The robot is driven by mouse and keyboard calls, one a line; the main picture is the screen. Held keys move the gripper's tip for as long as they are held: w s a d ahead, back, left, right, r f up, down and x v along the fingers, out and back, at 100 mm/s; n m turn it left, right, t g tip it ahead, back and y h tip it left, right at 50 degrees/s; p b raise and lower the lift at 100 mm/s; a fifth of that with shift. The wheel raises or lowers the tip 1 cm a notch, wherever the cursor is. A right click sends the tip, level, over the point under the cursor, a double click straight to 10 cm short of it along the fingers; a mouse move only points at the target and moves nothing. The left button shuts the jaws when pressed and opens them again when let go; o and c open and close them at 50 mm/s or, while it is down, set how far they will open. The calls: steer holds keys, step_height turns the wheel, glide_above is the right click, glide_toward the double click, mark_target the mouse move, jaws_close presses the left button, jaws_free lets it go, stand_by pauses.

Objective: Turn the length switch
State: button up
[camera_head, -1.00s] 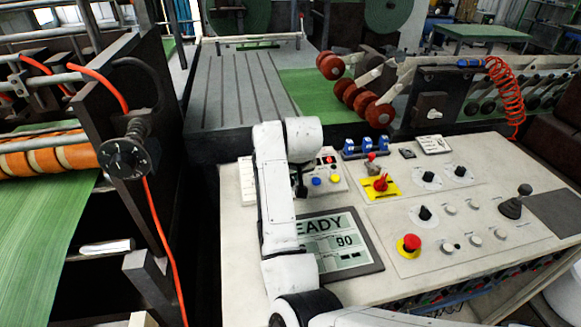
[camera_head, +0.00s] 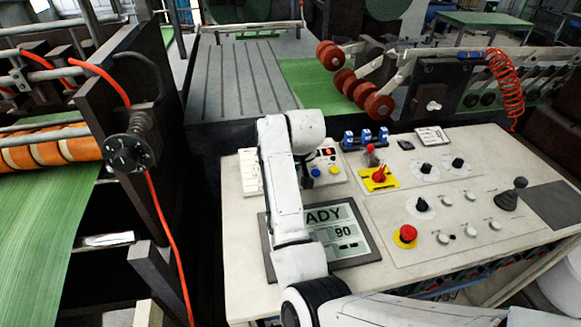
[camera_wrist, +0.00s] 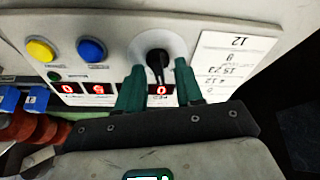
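A black rotary switch (camera_wrist: 157,62) with a pale round plate stands on a white control box (camera_wrist: 120,35). In the wrist view it lies between the green fingertips of my gripper (camera_wrist: 159,72), which is open. The fingers are apart on either side of the knob, and I cannot tell whether either touches it. The switch's label is not readable, so I cannot confirm it is the length switch. In the head view the same box, with its red display (camera_head: 326,154), is partly behind my arm, which hides the switch.
In the wrist view, blue (camera_wrist: 91,50) and yellow (camera_wrist: 40,50) buttons and a number card (camera_wrist: 228,62) flank the switch. On the console are a screen (camera_head: 350,250), a red switch on yellow (camera_head: 379,175), a red emergency button (camera_head: 407,232) and several other knobs. A roller machine stands at left.

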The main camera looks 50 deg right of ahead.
steer(key=b+v, duration=0.1)
steer(key=v, duration=0.9)
steer(key=shift+s+r, duration=0.2)
steer(key=shift+r, duration=0.15)
steer(key=shift+a, duration=0.1)
jaws_close()
stand_by(1.3)
